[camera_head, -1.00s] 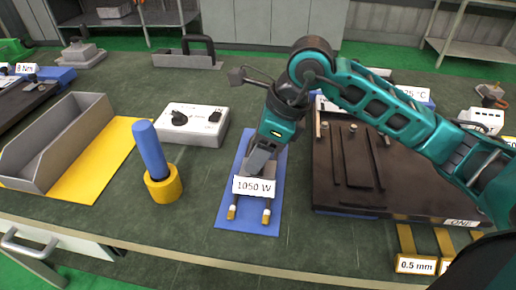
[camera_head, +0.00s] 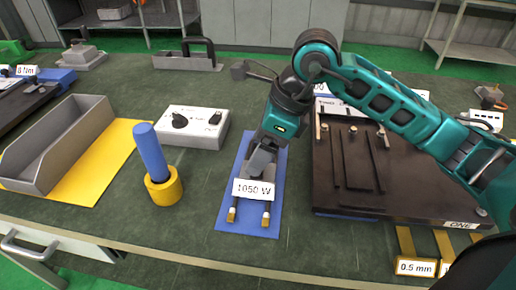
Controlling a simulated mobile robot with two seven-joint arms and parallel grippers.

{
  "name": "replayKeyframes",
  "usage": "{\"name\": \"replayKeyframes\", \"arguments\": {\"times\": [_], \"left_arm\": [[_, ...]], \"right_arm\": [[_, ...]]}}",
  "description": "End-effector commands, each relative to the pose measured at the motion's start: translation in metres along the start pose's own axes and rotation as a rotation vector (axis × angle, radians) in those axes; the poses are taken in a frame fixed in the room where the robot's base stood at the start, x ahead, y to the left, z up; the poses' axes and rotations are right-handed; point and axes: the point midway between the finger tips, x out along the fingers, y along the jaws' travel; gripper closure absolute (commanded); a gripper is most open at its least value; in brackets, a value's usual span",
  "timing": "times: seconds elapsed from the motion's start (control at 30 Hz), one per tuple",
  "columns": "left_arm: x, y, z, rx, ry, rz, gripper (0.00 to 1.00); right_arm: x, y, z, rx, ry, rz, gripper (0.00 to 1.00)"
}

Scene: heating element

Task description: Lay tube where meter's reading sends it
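The tube, a heating element with two brass-coloured ends (camera_head: 266,219) and a tag reading 1050 W (camera_head: 253,190), lies on a blue mat (camera_head: 228,199). My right gripper (camera_head: 262,166) points down over its far part, just behind the tag. The fingers overlap the tube in this view, so I cannot tell whether they are shut on it. The meter may be the white box with two black knobs (camera_head: 193,127) left of the mat; no reading is legible on it. My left gripper is out of view.
A dark plate marked ONE (camera_head: 408,190) with thin bars stands right of the mat. A blue stick (camera_head: 149,149) stands in a yellow holder (camera_head: 164,187). A grey open bin (camera_head: 62,150) is on a yellow mat (camera_head: 88,182). A 0.5 mm tag (camera_head: 415,267) hangs at the front edge.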

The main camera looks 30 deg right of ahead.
Motion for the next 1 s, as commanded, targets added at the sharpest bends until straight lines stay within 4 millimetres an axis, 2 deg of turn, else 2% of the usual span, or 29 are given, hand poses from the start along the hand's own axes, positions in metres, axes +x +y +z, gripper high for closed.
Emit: {"name": "replayKeyframes", "arguments": {"times": [0.1,0.3,0.5,0.67,1.0], "left_arm": [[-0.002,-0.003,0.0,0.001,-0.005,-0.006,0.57],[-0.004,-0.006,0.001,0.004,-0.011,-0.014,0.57],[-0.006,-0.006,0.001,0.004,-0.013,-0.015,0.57],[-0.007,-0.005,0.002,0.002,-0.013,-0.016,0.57],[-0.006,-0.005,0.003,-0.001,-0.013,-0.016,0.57]], "right_arm": [[-0.028,-0.001,0.001,0.0,-0.001,-0.007,0.19],[-0.072,-0.001,0.001,-0.001,0.0,-0.005,0.19],[-0.099,0.0,0.0,0.0,0.0,-0.002,0.19],[-0.106,0.0,0.0,0.0,0.001,-0.001,0.19],[-0.106,0.0,0.0,0.0,0.001,0.0,0.19]]}}
